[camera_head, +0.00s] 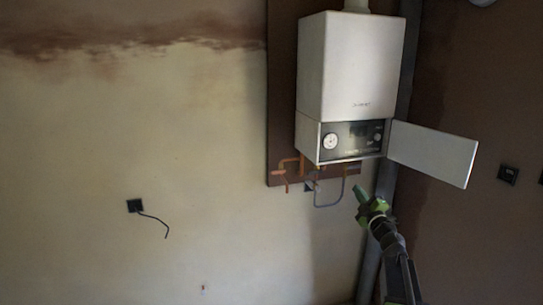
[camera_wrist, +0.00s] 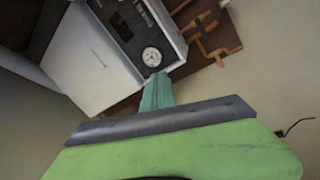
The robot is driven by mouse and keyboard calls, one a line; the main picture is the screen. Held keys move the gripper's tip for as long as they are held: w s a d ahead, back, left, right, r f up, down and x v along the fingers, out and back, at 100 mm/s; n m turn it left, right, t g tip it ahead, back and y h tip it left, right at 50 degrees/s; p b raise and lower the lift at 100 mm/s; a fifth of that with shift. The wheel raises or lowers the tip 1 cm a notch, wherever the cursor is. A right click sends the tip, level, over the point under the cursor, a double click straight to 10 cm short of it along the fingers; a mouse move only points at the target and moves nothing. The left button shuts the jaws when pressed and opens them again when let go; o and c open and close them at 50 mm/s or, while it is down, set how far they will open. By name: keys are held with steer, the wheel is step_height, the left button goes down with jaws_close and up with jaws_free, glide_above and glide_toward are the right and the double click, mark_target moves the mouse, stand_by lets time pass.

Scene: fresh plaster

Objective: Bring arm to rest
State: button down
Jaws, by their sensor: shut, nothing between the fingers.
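My gripper (camera_head: 362,193) is at the lower right in the head view, at the end of my raised arm. Its green fingers are closed together and hold nothing. It appears just below the white boiler (camera_head: 352,75) and its open flap (camera_head: 432,154); I cannot tell the gap in depth. In the wrist view the closed fingers (camera_wrist: 157,92) point up toward the boiler's control panel (camera_wrist: 130,30), which looks tilted there. The fingertips overlap the panel's lower edge in that picture, beside the round gauge (camera_wrist: 152,57).
Copper and grey pipes (camera_head: 300,168) hang under the boiler on a brown backboard (camera_head: 281,100). A dark wall box (camera_head: 135,205) with a loose cable is on the pale wall at left. A dark socket (camera_head: 508,175) is on the right wall. A metal post stands in the corner.

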steer(key=s+a+f+m+g+h+b, duration=0.2)
steer(key=s+a+f+m+g, duration=0.15)
steer(key=f, duration=0.45)
steer(key=s+a+f+m+g+h+b, duration=0.1)
steer(key=s+a+f+m+g+h, duration=0.1)
steer(key=a+f+m, duration=0.45)
steer(key=s+a+f+m+g+h+b, duration=0.1)
steer(key=s+f+m+g+h+b, duration=0.15)
steer(key=f, duration=0.75)
steer(key=s+a+f+m+g+y, duration=0.1)
steer(key=s+f+g, duration=0.3)
steer(key=s, duration=0.4)
steer(key=s+a+f+g+y, duration=0.1)
steer(key=s+a+f+g, duration=0.2)
steer(key=s, duration=0.5)
steer(key=s+a+f+m+g+y+p, duration=0.1)
steer(key=s+a+f+g, duration=0.1)
steer(key=s+f+g, duration=0.2)
steer(key=s+g, duration=0.1)
steer(key=s, duration=0.2)
steer(key=shift+s+a+f+m, duration=0.15)
steer(key=shift+s+f+m, duration=0.15)
steer(key=shift+s+m, duration=0.1)
